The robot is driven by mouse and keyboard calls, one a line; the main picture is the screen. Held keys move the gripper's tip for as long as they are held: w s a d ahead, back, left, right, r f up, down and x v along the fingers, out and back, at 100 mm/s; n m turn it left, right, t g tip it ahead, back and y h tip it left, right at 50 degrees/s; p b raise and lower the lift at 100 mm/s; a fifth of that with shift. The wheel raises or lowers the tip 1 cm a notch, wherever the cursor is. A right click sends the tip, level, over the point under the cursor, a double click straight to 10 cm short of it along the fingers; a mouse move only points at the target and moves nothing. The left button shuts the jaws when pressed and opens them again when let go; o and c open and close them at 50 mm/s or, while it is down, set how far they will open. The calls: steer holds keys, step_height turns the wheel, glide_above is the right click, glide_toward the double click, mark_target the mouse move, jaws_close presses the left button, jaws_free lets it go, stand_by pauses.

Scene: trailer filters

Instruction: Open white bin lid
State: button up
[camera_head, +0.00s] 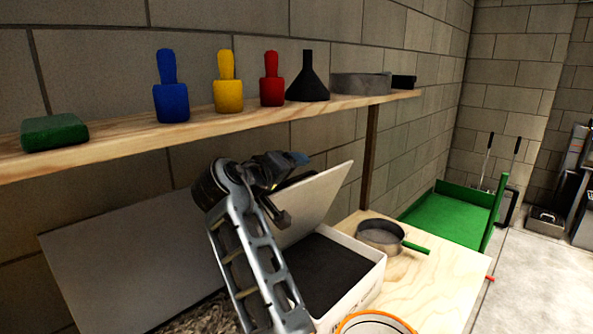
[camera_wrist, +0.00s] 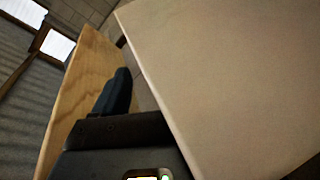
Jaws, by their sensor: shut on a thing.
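The white bin (camera_head: 365,283) stands on the wooden table and holds dark material. Its white lid (camera_head: 318,200) is raised and tilted back toward the wall, so the bin's mouth is uncovered. My gripper (camera_head: 287,180) is at the upper left part of this lid, shut on it; the exact contact is partly hidden by my wrist. In the wrist view the lid (camera_wrist: 230,80) fills the right side as a broad pale panel, with a dark finger (camera_wrist: 115,93) beside its edge.
Another large white panel (camera_head: 130,260) leans up at left, above grainy grey material (camera_head: 200,315). A wooden shelf (camera_head: 130,143) with coloured tools and a black funnel (camera_head: 308,82) runs just above my gripper. A round sieve (camera_head: 380,235) and orange-rimmed container (camera_head: 375,322) are near the bin.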

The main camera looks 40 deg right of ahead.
steer(key=shift+a+r, duration=0.6)
steer(key=shift+a, duration=0.2)
steer(key=shift+c, duration=1.1)
steer(key=shift+s+a+f, duration=0.1)
steer(key=shift+a+f, duration=0.1)
steer(key=shift+a, duration=0.6)
steer(key=shift+s+a+f, duration=0.1)
steer(key=shift+a+f, duration=0.05)
steer(key=shift+a, duration=0.6)
steer(key=shift+p, duration=0.3)
